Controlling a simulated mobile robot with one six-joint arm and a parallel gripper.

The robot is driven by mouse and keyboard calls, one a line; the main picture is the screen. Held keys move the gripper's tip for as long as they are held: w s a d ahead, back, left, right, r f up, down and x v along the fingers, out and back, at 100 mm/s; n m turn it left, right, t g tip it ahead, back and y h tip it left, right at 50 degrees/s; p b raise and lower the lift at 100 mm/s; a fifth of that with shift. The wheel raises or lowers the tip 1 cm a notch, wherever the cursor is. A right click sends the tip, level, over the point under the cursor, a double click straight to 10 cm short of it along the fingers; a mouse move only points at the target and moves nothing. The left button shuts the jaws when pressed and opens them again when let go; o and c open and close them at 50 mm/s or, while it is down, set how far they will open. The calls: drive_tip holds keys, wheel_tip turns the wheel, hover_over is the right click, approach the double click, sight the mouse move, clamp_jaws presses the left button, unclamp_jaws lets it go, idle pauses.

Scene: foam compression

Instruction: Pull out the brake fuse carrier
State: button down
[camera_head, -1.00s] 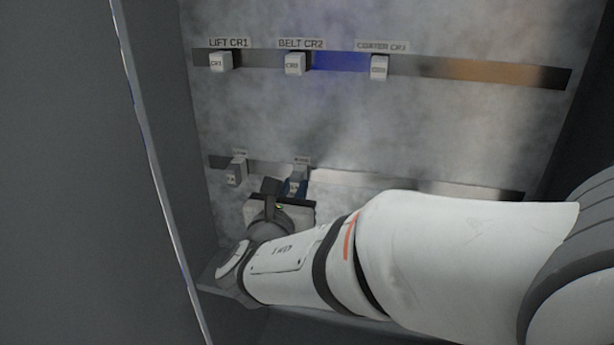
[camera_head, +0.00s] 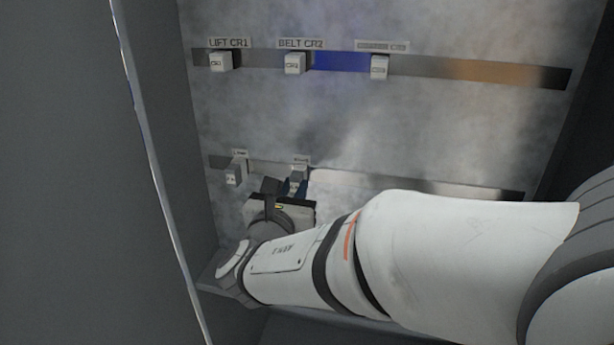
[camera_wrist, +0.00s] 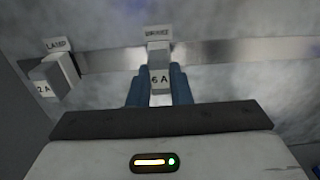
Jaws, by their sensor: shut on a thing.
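The brake fuse carrier (camera_wrist: 160,80) is a small pale block marked 6 A, below a label that seems to read BRAKE (camera_wrist: 157,32) in the wrist view. In the head view it is the grey-white block (camera_head: 299,172) on the lower rail. My gripper (camera_wrist: 160,88) has its two blue fingers on either side of the carrier, shut on it. In the head view my gripper (camera_head: 296,187) comes up from below. Whether the carrier is still fully seated on its holder is hard to tell.
A LAMP fuse carrier (camera_wrist: 58,73), marked 2 A, stands to the left on the lower rail (camera_head: 400,186). Three relays, including LIFT CR1 (camera_head: 220,62) and BELT CR2 (camera_head: 295,64), sit on the upper rail (camera_head: 480,74). The cabinet side wall (camera_head: 190,130) is close at left.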

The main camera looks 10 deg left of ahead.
drive_tip(key=shift+s, duration=0.2)
drive_tip(key=shift+s, duration=0.3)
drive_tip(key=shift+s+a, duration=0.1)
drive_tip(key=shift+s, duration=0.85)
idle(0.4)
drive_tip(key=shift+s+a+p, duration=0.2)
drive_tip(key=shift+s+p, duration=0.15)
drive_tip(key=shift+s, duration=2.05)
